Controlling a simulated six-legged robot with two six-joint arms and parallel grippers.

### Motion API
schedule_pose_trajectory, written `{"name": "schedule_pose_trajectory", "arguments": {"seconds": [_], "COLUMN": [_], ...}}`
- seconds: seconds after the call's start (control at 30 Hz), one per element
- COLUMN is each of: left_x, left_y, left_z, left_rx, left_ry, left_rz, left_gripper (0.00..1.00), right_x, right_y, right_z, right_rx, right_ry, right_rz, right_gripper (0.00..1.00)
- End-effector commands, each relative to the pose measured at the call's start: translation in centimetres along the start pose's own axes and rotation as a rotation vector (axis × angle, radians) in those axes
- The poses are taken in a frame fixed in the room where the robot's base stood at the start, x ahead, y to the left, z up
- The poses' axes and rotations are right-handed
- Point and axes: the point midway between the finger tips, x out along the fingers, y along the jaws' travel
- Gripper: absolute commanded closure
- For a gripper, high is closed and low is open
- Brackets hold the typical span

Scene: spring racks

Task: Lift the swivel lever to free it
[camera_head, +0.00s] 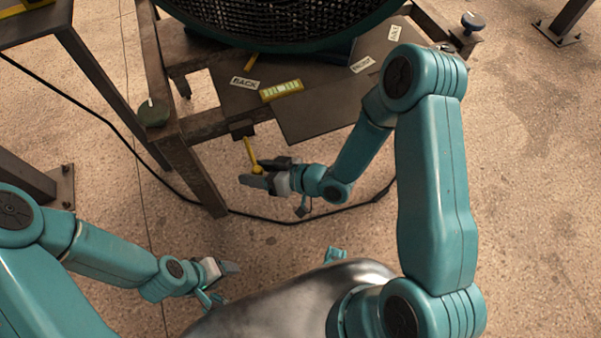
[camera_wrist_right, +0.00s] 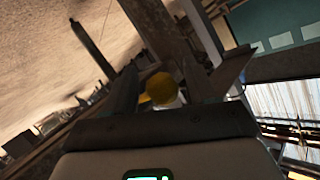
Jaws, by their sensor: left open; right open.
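The swivel lever (camera_head: 250,154) is a thin yellow rod with a round yellow knob at its lower end. It hangs from a dark bracket under the front edge of the rack. My right gripper (camera_head: 262,173) is open at the knob, with its fingers on either side of it in the head view. In the right wrist view the yellow knob (camera_wrist_right: 161,88) shows between the two dark fingers of my right gripper (camera_wrist_right: 175,90). I cannot tell whether the fingers touch it. My left gripper (camera_head: 226,268) is open and empty, low over the floor, well away from the lever.
The rack's brown metal frame (camera_head: 196,178) stands on the floor, with a dark plate (camera_head: 315,118) bearing labels and a yellow level (camera_head: 282,90). A large round mesh-covered unit (camera_head: 270,22) sits above. A black cable (camera_head: 330,214) runs across the floor. Floor in front is mostly clear.

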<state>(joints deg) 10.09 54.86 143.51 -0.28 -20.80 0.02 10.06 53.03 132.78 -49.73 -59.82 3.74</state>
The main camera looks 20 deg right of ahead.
Motion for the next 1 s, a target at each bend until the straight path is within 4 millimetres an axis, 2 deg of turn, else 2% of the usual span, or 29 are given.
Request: {"name": "schedule_pose_trajectory", "arguments": {"seconds": [0.3, 0.5, 0.7, 0.97, 1.0], "left_x": [-1.7, -2.4, -2.7, -2.7, -2.7], "left_y": [0.6, 0.9, 1.0, 1.0, 1.0], "left_z": [0.0, 0.1, 0.1, 0.1, 0.1], "left_rx": [0.0, 0.0, 0.0, 0.0, 0.0], "left_ry": [0.0, 0.0, 0.0, 0.0, 0.0], "left_rz": [0.0, 0.0, 0.0, 0.0, 0.0], "left_gripper": [0.35, 0.35, 0.35, 0.35, 0.35], "right_x": [-8.5, -12.7, -14.5, -14.7, -14.7], "right_y": [0.0, 0.0, 0.0, -0.1, -0.1], "right_z": [-0.3, -0.3, -0.2, -0.1, -0.1], "right_rx": [0.003, 0.0, -0.003, -0.004, -0.003], "right_ry": [0.003, 0.003, 0.003, 0.002, 0.002], "right_rz": [0.006, 0.004, 0.0, -0.003, -0.003], "right_gripper": [0.44, 0.44, 0.44, 0.44, 0.47]}}
